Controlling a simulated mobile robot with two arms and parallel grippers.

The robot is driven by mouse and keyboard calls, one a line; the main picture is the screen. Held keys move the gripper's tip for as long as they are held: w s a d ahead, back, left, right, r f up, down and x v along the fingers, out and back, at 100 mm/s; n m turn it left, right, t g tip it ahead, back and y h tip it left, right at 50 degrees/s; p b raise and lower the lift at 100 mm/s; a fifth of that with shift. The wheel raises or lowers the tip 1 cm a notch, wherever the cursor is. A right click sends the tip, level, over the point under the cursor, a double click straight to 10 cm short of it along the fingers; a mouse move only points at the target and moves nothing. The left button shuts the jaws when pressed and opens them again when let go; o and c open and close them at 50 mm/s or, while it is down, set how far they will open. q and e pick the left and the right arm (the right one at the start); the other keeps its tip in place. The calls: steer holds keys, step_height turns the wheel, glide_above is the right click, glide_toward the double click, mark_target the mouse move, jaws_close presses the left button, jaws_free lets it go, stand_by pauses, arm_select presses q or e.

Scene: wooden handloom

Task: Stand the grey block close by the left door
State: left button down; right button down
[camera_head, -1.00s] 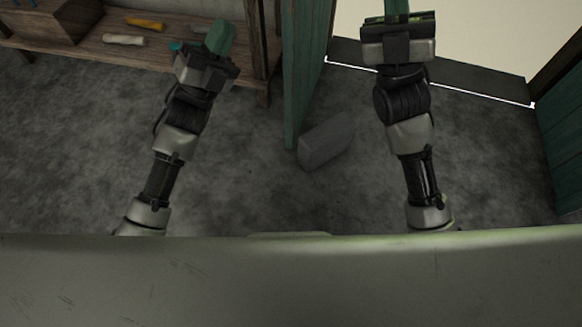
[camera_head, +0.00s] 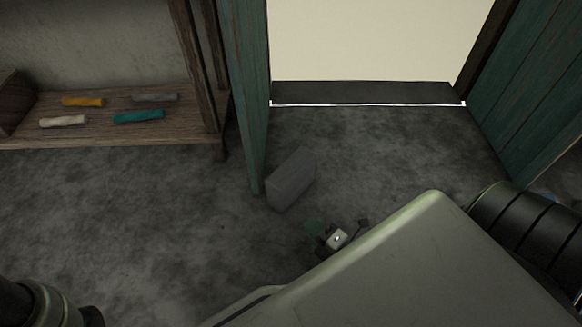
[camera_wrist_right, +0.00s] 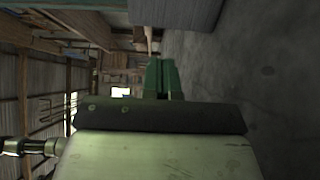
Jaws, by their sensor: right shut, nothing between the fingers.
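The grey block (camera_head: 290,180) stands on the floor right beside the lower end of the left door (camera_head: 248,110), a teal plank door. I cannot tell whether block and door touch. My right gripper (camera_head: 314,228) is low near the floor, just in front of the block, with its green fingertips towards the block's near side. In the right wrist view the green fingers (camera_wrist_right: 160,78) are together with nothing between them. A flat grey shape, likely the block (camera_wrist_right: 178,12), shows at the top edge there. My left gripper is out of view.
The bright doorway with a dark sill (camera_head: 365,93) lies beyond the block. The right door (camera_head: 530,90) stands at the right. A wooden shelf (camera_head: 100,125) holds several coloured rolls at the left. The floor between shelf and left door is clear.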

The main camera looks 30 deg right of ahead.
steer(key=b, duration=0.3)
glide_toward(287, 194)
steer(key=w+a, duration=0.1)
steer(key=w+a+f, duration=0.1)
steer(key=w+a, duration=0.1)
steer(key=shift+w+a, duration=0.2)
steer(key=w+b, duration=0.1)
steer(key=w+d+b, duration=0.1)
steer(key=w, duration=0.1)
steer(key=shift+d+b, duration=0.2)
steer(key=shift+b, duration=0.1)
steer(key=shift+w+d+r+b, duration=0.2)
steer(key=shift+w+d+b, duration=0.1)
steer(key=shift+w, duration=0.1)
